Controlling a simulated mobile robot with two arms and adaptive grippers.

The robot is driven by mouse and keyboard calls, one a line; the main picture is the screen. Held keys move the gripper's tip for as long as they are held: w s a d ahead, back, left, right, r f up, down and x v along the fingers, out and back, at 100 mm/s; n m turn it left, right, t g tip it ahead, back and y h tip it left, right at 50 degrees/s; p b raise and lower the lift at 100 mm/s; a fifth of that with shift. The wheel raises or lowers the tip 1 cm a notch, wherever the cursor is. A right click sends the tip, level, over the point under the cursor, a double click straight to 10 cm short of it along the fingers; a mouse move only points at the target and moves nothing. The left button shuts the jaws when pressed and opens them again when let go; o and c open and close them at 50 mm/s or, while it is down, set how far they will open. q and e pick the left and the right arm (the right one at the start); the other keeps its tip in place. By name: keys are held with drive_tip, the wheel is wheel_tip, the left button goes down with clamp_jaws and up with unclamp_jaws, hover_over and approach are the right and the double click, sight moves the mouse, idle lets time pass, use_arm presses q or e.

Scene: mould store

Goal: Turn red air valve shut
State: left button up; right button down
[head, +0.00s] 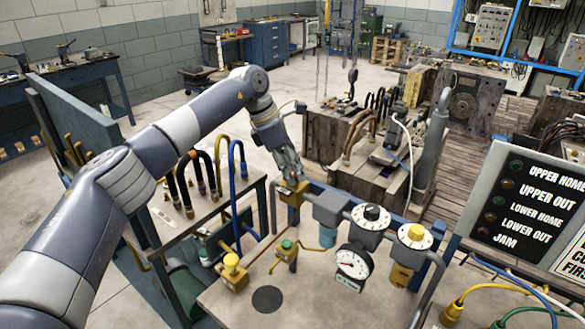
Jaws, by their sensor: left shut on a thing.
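The air valve (291,199) is a brass-yellow body at the left end of a row of grey air-line fittings on the bench. My left gripper (291,178) comes down over it from above and is shut on its handle. The fingers hide most of the handle, so its red colour and exact angle cannot be made out. My right gripper is not in view.
A lamp panel (530,195) stands at the right.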

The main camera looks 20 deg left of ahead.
use_arm(q)
drive_tip(key=o, duration=1)
drive_tip(key=shift+a+r, duration=0.1)
drive_tip(key=shift+o, duration=0.2)
drive_tip(key=v, duration=1.2)
drive_tip(key=shift+s, duration=0.1)
